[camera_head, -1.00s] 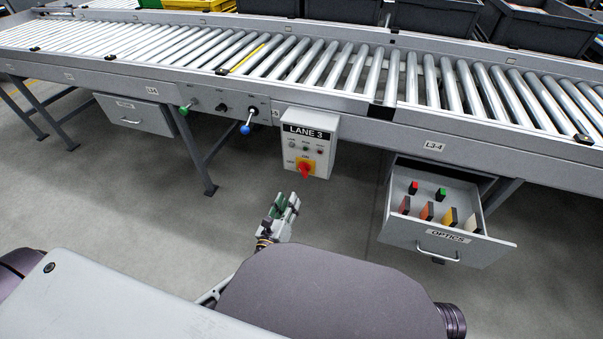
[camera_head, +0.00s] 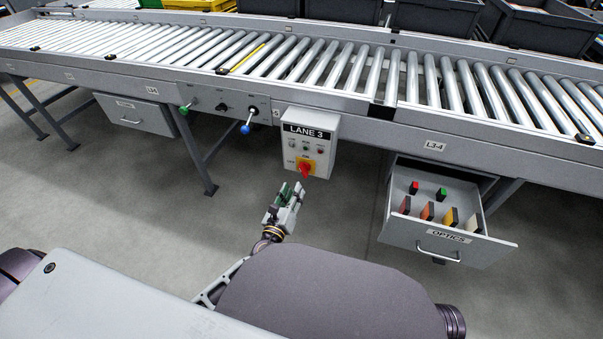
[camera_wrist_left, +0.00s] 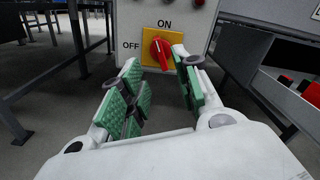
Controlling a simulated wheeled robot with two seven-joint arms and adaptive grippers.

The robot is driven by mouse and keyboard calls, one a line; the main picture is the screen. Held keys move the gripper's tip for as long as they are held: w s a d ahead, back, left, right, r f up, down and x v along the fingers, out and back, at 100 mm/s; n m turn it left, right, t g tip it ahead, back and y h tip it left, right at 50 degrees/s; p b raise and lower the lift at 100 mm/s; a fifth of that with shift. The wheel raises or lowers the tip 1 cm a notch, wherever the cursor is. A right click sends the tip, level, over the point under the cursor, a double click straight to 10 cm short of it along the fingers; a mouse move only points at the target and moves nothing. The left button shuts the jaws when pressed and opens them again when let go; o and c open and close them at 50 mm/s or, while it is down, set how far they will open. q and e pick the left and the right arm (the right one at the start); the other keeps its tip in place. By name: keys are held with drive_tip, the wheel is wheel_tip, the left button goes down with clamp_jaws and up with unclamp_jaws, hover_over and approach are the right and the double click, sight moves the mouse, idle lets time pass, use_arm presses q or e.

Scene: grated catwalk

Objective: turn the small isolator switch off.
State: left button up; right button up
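The small isolator switch is a red handle (camera_head: 305,169) on a yellow plate, low on the grey LANE 3 box (camera_head: 325,150) under the conveyor. In the left wrist view, the red handle (camera_wrist_left: 160,52) stands near vertical, slightly tilted, below the ON mark, with OFF to its left. My left gripper (camera_head: 291,190) is just below and in front of the switch in the head view. In the wrist view, its green-padded fingers (camera_wrist_left: 160,78) are open and empty, with the switch beyond and between the tips, apparently apart from them. My right gripper is not in view.
Left of the box, the conveyor side carries a green knob (camera_head: 184,110), a black knob (camera_head: 221,107) and a blue knob (camera_head: 245,129). An open OPTICS drawer (camera_head: 432,237) juts out at right with several coloured pieces inside. The floor in between is clear.

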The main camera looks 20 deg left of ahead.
sight(302, 172)
use_arm(q)
drive_tip(key=shift+w+d, duration=0.2)
drive_tip(key=shift+w, duration=4.6)
clamp_jaws()
